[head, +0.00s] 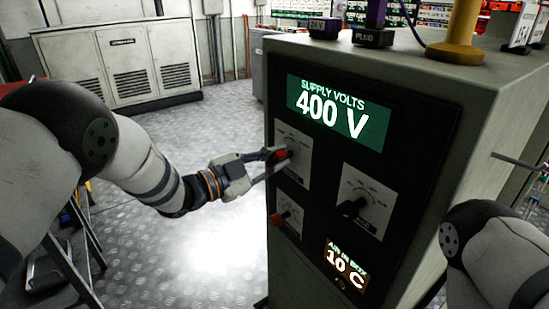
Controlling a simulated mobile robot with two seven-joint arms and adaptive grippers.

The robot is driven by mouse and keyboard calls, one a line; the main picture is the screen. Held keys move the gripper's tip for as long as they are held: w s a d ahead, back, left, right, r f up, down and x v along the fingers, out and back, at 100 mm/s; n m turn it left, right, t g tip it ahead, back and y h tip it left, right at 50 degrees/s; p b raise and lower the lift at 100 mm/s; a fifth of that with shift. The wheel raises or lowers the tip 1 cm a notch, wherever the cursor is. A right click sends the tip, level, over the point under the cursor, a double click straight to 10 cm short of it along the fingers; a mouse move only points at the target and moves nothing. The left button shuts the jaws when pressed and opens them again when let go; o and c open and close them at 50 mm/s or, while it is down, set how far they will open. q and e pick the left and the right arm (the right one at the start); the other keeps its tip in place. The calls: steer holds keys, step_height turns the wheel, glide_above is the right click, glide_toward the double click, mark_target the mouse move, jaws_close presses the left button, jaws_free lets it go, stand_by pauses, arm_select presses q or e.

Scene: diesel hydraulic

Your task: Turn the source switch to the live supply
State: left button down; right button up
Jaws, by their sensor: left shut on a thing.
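A grey control cabinet has a dark front panel (405,135) with a lit display (338,112) reading "SUPPLY VOLTS 400 V". Below the display, at the left, is a pale dial plate (293,137) with a rotary switch. My left gripper (279,157) is shut on the knob of this switch, and its fingers hide most of it. The plate's labels are too small to read, so the switch's position cannot be told. A black knob (352,207) sits on another plate to the right. A small red knob (280,219) sits lower left. My right gripper is out of view.
A lower display (342,268) reads "AIR IN BOX 10 C". On the cabinet top stand a block marked "PLUG" (373,38), another dark block (323,28) and a yellow-based post (455,50). A vented cabinet (125,60) stands behind. The metal floor between is open.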

arm_select(q)
steer(key=shift+m, duration=0.6)
steer(key=shift+f, duration=0.1)
steer(key=c, duration=1.6)
jaws_free()
steer(key=shift+o, duration=0.2)
steer(key=shift+a, duration=0.1)
steer(key=v, duration=1.2)
